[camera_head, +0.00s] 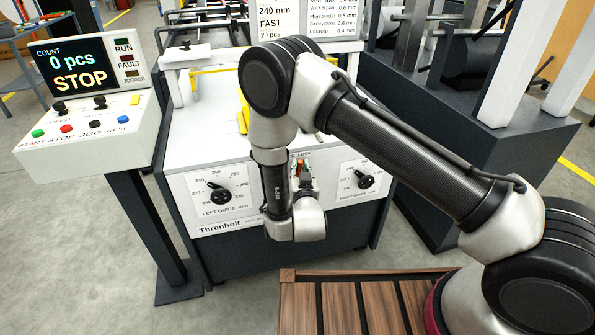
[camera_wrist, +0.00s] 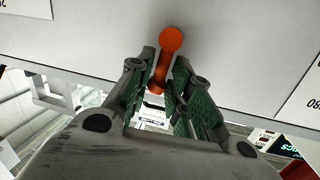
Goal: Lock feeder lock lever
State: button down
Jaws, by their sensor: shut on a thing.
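The feeder lock lever is orange with a round end; in the wrist view the lever (camera_wrist: 170,42) stands out from the white machine panel, between my fingertips. In the head view a small orange part of the lever (camera_head: 300,168) shows under the partly covered "LOCK" label. My gripper (camera_wrist: 164,75) is shut on the lever, one finger on each side of its stem. In the head view my gripper (camera_head: 303,180) is at the front panel between the two dials, and my wrist hides part of it. I cannot tell the lever's lock position.
The left guide dial (camera_head: 220,196) and right guide dial (camera_head: 366,181) sit on either side of my gripper. A control console (camera_head: 90,125) at the left reads "0 pcs STOP". A wooden slatted surface (camera_head: 360,305) lies in front of the machine. Grey floor is open at the lower left.

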jog(key=shift+w+d+f+m+g+y, duration=0.1)
jog(key=shift+d+m+g+y, duration=0.25)
jog(key=shift+m, duration=0.75)
jog(key=shift+d, duration=0.15)
jog(key=c, duration=1.5)
grip_release()
jog(key=s, duration=0.5)
jog(key=s+r, duration=0.1)
jog(key=s, duration=0.1)
jog(key=shift+s+d, duration=0.2)
jog(key=shift+d, duration=0.2)
